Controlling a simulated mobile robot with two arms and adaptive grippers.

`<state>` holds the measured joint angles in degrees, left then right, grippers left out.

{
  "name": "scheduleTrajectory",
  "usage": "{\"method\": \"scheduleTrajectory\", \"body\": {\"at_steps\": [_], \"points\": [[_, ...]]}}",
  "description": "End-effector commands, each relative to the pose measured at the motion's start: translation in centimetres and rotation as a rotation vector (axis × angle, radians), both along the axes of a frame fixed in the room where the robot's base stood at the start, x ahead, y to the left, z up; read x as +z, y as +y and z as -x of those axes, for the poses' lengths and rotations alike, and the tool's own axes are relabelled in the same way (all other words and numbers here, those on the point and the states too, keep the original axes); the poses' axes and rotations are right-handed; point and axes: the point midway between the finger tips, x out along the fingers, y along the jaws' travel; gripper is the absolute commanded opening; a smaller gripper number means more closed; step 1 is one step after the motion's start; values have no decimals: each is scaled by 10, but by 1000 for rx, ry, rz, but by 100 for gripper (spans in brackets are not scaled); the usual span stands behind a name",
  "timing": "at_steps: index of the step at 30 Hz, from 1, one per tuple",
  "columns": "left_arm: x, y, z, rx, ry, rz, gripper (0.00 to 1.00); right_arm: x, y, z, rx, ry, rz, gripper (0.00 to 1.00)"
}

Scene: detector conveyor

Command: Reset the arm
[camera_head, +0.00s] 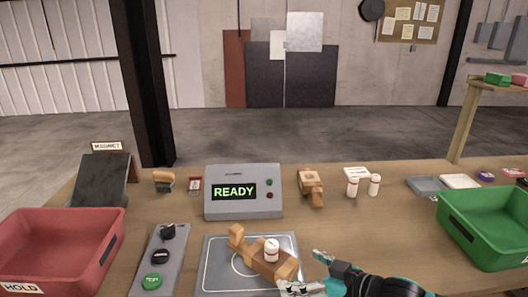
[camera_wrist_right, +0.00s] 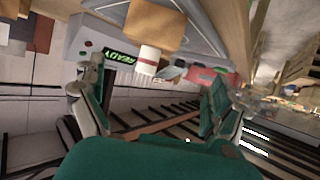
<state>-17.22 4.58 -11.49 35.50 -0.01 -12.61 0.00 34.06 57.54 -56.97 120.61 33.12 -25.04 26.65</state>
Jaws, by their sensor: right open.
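My right gripper (camera_head: 303,271) comes in from the bottom right of the head view with its fingers spread. It is beside the right end of a wooden figure (camera_head: 245,248) lying on a grey pad (camera_head: 215,278). A white bottle with a red band (camera_head: 271,251) shows at the wooden figure. In the right wrist view, the open fingers (camera_wrist_right: 158,72) have the white bottle (camera_wrist_right: 149,57) and a wooden surface (camera_wrist_right: 157,28) beyond them. I cannot tell whether a finger touches the figure. My left gripper is not in view.
A grey device reading READY (camera_head: 243,210) stands behind the pad. A button panel (camera_head: 157,260) lies left of it. A red HOLD bin (camera_head: 60,235) is far left, a green bin (camera_head: 485,225) far right. Two white bottles (camera_head: 352,188) stand behind, beside another wooden figure (camera_head: 311,187).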

Motion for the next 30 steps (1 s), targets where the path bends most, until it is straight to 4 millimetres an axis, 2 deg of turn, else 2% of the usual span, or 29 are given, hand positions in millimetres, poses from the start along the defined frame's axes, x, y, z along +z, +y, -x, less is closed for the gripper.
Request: {"method": "scheduleTrajectory", "body": {"at_steps": [1,4,6,8,11,15,21,29,30], "points": [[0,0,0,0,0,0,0,-10,16,12,11,17,2,99],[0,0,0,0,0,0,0,-28,41,36,2,46,31,99],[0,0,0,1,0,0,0,-40,50,54,-37,79,56,99],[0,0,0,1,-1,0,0,-51,48,69,-90,120,84,99],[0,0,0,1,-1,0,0,-74,28,95,-204,218,142,99],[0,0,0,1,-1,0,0,-105,-10,135,-344,377,225,99],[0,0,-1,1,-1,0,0,-136,-52,191,-477,573,317,99],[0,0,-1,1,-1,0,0,-159,-91,259,-592,785,408,99],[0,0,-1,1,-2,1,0,-172,-89,251,-585,782,412,99]]}}
